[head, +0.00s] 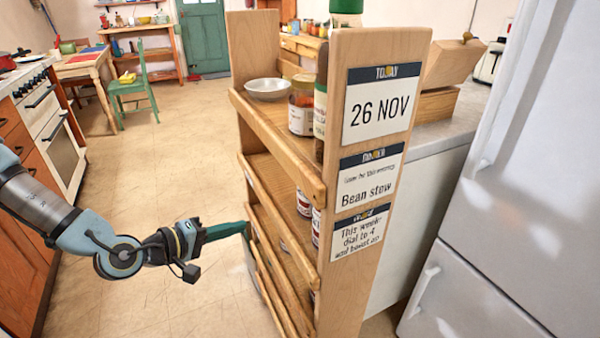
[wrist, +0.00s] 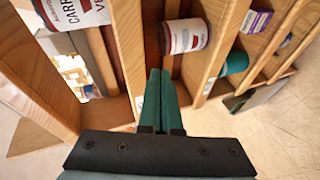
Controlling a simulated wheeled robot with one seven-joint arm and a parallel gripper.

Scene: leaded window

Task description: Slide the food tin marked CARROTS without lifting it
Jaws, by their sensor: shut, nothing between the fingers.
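The tin marked CARR… (wrist: 75,12), the rest of the word cut off, has a white and dark red label and lies at the top left of the wrist view, partly out of frame. My gripper (wrist: 160,75) has its two green fingers together with nothing between them. Its tips point in between the shelf boards, apart from that tin and to its right in the picture. In the head view my gripper (head: 246,228) reaches the left side of the wooden shelf unit (head: 345,290), by a lower shelf. I cannot tell which tin is CARROTS there.
Another white and dark red tin (wrist: 187,36) is near my fingertips. A purple and white box (wrist: 256,21) and a green item (wrist: 236,62) are further right. A wooden rail (head: 275,150) edges the shelf. The floor (head: 150,190) on the left is clear.

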